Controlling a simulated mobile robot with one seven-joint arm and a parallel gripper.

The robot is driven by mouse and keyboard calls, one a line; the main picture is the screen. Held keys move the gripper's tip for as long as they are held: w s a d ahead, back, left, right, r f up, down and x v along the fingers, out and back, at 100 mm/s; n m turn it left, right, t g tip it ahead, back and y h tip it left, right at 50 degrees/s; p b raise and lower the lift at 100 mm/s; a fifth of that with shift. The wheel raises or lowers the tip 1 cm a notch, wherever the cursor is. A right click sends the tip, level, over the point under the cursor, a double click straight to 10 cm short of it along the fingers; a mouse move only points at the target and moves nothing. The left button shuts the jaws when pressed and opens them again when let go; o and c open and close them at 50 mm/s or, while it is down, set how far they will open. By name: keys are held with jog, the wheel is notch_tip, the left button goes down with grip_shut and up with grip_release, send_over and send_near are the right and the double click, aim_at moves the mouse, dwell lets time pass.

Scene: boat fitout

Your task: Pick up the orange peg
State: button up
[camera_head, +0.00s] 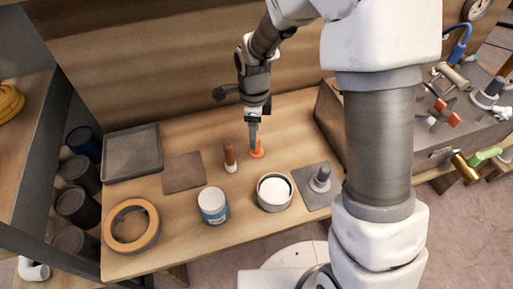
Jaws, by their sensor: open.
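The orange peg (258,153) stands on the wooden bench toward its back middle. My gripper (254,141) points down right at the peg and hides part of it. The jaws are open. From this view I cannot tell whether the fingers are around the peg or just in front of it.
A brown-and-white upright piece (230,157) stands just left of the peg. Nearby are a brown square mat (184,172), a grey tray (131,153), a tape ring (131,225), a blue-and-white can (213,206), a white-filled round tin (274,192) and a grey plate (310,197) with a knob.

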notch_tip(320, 180, down, 6)
jog(key=shift+d+r+b, duration=0.1)
jog(key=shift+d+b, duration=0.05)
jog(key=shift+b, duration=0.7)
grip_shut()
